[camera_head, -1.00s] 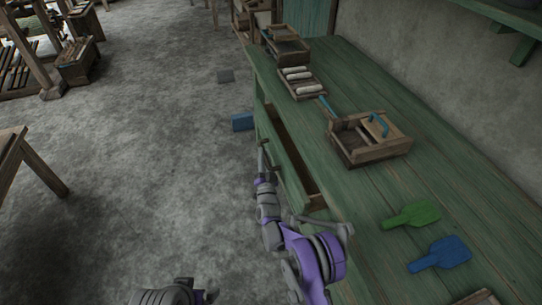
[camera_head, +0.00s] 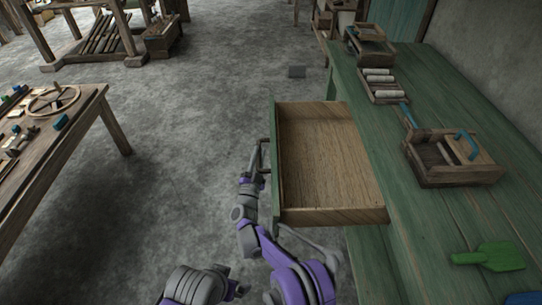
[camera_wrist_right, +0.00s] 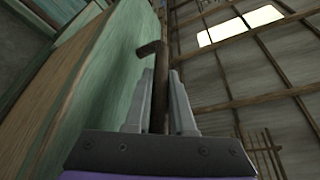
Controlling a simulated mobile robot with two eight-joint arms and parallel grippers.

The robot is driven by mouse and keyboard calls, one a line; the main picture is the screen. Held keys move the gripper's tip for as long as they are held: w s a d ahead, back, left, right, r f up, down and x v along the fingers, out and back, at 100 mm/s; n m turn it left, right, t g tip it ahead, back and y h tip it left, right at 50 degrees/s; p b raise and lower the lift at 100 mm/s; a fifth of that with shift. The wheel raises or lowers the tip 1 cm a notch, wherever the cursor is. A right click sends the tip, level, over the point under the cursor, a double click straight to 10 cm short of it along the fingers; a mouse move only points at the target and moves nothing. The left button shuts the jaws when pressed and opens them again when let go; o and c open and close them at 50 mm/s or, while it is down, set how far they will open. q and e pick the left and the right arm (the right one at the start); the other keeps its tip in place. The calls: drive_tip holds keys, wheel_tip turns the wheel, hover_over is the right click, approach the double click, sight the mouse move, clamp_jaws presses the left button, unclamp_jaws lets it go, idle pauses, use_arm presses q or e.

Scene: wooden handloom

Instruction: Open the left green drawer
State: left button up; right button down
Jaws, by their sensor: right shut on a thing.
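The green drawer (camera_head: 330,160) is pulled well out of the green table (camera_head: 445,215), and its bare wooden inside is empty. Its green front (camera_head: 275,165) faces left in the head view. My right gripper (camera_head: 262,160) is at the drawer's front, shut on the dark handle (camera_wrist_right: 158,85). In the right wrist view the two grey fingers (camera_wrist_right: 160,103) stand on either side of the handle bar, with the green drawer front (camera_wrist_right: 110,85) to the left. My left arm shows at the bottom of the head view, but its fingers cannot be made out.
On the green table are a wooden box with a blue handle (camera_head: 455,158), a tray of pale rolls (camera_head: 382,85), a green scoop (camera_head: 485,256) and a blue one (camera_head: 522,298). A wooden table (camera_head: 75,125) stands at left.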

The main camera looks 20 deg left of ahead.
drive_tip(key=shift+a, duration=0.2)
drive_tip(key=c, duration=0.8)
unclamp_jaws()
drive_tip(key=shift+o, duration=0.2)
use_arm(q)
drive_tip(key=shift+s+f, duration=0.1)
drive_tip(key=shift+f, duration=0.05)
use_arm(e)
drive_tip(key=shift+s+f, duration=0.1)
drive_tip(key=shift+s, duration=0.05)
